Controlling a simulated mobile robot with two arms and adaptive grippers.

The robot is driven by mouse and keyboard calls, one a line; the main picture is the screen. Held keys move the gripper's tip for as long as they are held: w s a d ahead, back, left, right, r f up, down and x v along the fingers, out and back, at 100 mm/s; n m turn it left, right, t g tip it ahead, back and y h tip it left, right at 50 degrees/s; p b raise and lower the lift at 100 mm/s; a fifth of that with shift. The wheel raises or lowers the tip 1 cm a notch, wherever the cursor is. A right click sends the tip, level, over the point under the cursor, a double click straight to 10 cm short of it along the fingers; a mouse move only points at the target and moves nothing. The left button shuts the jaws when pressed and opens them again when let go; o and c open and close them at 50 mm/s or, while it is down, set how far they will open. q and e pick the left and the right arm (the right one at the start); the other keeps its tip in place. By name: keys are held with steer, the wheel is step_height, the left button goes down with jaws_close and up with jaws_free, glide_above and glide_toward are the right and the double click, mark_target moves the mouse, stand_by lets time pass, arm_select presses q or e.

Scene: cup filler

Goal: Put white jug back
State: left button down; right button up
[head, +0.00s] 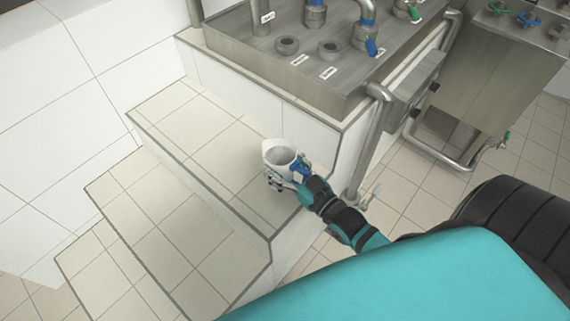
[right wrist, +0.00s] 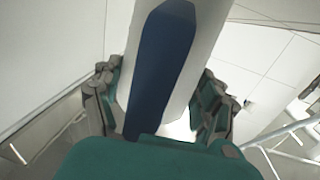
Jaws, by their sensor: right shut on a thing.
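The white jug (head: 280,155) is upright at the upper tiled step, near its right edge; I cannot tell whether its base touches the tiles. It has a blue handle strip, which shows large in the right wrist view (right wrist: 160,65). My right gripper (head: 284,178) is shut on the jug, with its fingers on both sides of it in the right wrist view (right wrist: 160,105). The jug's base is hidden by the fingers. My left gripper is not in view.
The upper tiled step (head: 190,135) is clear left of the jug. Lower steps (head: 150,225) descend to the left. A steel counter (head: 290,70) with taps and round fittings stands behind. A metal pipe rail (head: 372,140) rises right of the jug.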

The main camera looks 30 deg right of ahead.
steer(key=o, duration=0.9)
steer(key=shift+f, duration=0.15)
steer(key=shift+c, duration=0.2)
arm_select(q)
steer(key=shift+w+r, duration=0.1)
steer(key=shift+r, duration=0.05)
arm_select(e)
steer(key=o, duration=0.5)
steer(key=shift+c, duration=0.2)
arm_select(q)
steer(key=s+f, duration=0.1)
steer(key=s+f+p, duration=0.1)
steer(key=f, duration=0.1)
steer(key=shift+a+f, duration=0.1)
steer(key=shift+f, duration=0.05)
arm_select(e)
steer(key=s+d, duration=0.2)
steer(key=s, duration=0.9)
steer(key=shift+s, duration=0.4)
